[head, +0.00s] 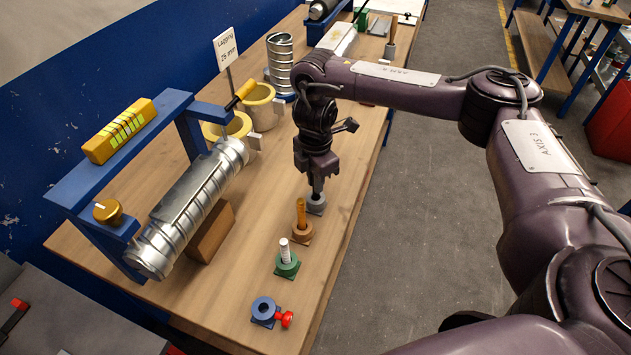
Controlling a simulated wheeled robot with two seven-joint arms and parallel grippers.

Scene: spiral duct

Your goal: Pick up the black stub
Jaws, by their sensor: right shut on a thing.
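My right gripper (317,186) points straight down over the grey holder (316,205) near the table's right edge. It is shut on the black stub, which is mostly hidden between the dark fingers, so its outline is hard to tell from them. The stub's lower end seems to be at or in the grey holder; I cannot tell whether it is still seated. My left gripper is not in view.
An orange holder with a brown stub (301,214), a green holder with a white stub (284,250) and a blue holder (264,309) with a red knob stand nearer. A silver spiral duct (190,205) lies under a blue frame (65,195) at left.

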